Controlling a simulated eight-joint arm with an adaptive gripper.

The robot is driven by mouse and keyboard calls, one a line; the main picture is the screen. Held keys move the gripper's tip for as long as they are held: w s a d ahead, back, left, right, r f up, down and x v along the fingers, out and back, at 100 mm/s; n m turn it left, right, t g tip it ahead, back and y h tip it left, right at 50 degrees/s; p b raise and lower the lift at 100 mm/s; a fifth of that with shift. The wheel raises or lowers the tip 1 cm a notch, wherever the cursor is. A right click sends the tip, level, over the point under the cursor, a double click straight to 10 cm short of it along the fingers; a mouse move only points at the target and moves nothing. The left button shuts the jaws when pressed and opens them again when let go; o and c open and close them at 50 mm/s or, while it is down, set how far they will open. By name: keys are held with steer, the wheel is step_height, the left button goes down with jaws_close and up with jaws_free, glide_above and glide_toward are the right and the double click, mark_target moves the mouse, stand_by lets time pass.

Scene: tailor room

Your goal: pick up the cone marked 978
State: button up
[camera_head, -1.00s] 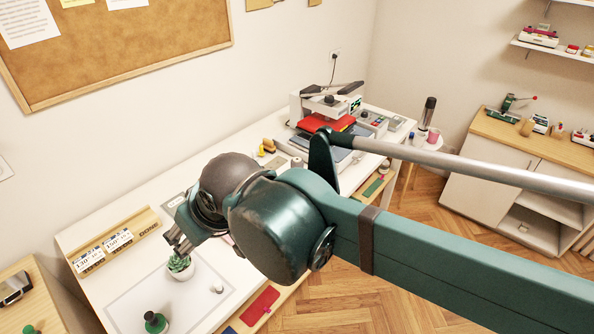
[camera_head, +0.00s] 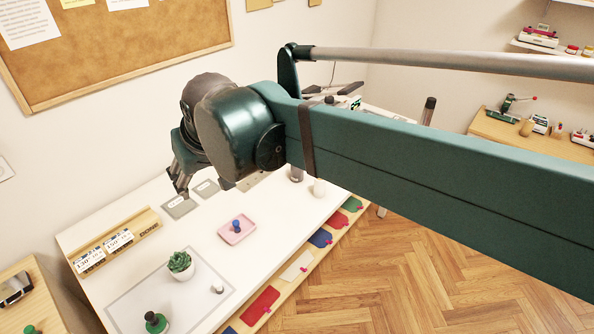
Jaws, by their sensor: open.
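No marking 978 can be read in the head view, so I cannot tell which object is the marked cone. Cone-like candidates on the white table (camera_head: 205,258) are a grey one (camera_head: 296,174) and a pale one (camera_head: 319,187), both just below my arm. A dark green-topped object (camera_head: 155,322) stands at the front left. My gripper (camera_head: 180,192) is open and empty, raised near the back of the table beside the grey cards (camera_head: 178,208). My arm hides part of the table's far end.
A potted succulent (camera_head: 180,264), a small white cylinder (camera_head: 218,287) and a pink tray (camera_head: 231,236) with a blue-topped object stand on the table. A wooden rack (camera_head: 120,238) with number cards lies at left. Coloured pieces (camera_head: 261,304) line the front shelf. A corkboard (camera_head: 120,45) hangs behind.

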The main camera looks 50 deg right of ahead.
steer(key=w+d+r+m+g+h, duration=0.15)
steer(key=w+d, duration=0.25)
steer(key=d, duration=0.4)
steer(key=w+d+m, duration=0.2)
steer(key=w+d, duration=0.2)
steer(key=d, duration=0.5)
steer(key=w+d+r+m+g+h, duration=0.15)
steer(key=w+d, duration=0.25)
steer(key=d, duration=0.4)
steer(key=w+d+f+m+g+p, duration=0.15)
steer(key=d+f, duration=0.25)
steer(key=d, duration=0.9)
steer(key=d+f+m+t, duration=0.1)
steer(key=d+f+m, duration=0.2)
steer(key=d, duration=1)
step_height(320, 180, down, 27)
steer(key=shift+w+d, duration=0.15)
steer(key=shift+d, duration=0.05)
steer(key=shift+f+g, duration=0.1)
steer(key=shift+g, duration=0.15)
steer(key=shift+x, duration=1.3)
